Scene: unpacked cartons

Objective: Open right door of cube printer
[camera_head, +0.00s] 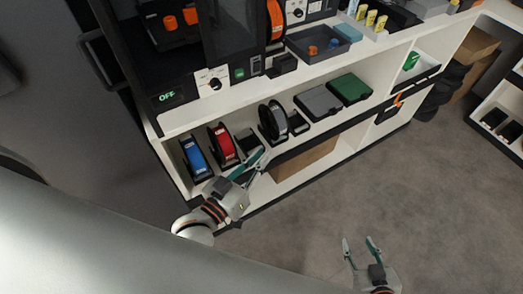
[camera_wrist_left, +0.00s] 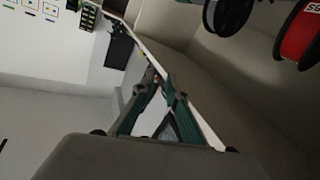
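The cube printer (camera_head: 163,72) is a dark enclosure on the unit's top at upper left, partly cut off by the frame. Its display reads OFF and orange parts show inside. A dark glassy panel (camera_head: 228,32) stands at its right side; I cannot tell whether this is the right door or how far it is open. My left gripper (camera_head: 266,154) is below the printer, in front of the lower shelf, apart from the panel. In the left wrist view its green fingers (camera_wrist_left: 160,78) converge at the tips with nothing seen between them. My right gripper (camera_head: 358,240) is open and empty above the floor.
The lower shelf holds a blue spool (camera_head: 195,156), a red spool (camera_head: 223,143), a black spool (camera_head: 275,120), a grey case (camera_head: 319,102) and a green case (camera_head: 349,88). A black handle (camera_head: 98,62) is at left. Grey floor (camera_head: 400,185) at right is clear.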

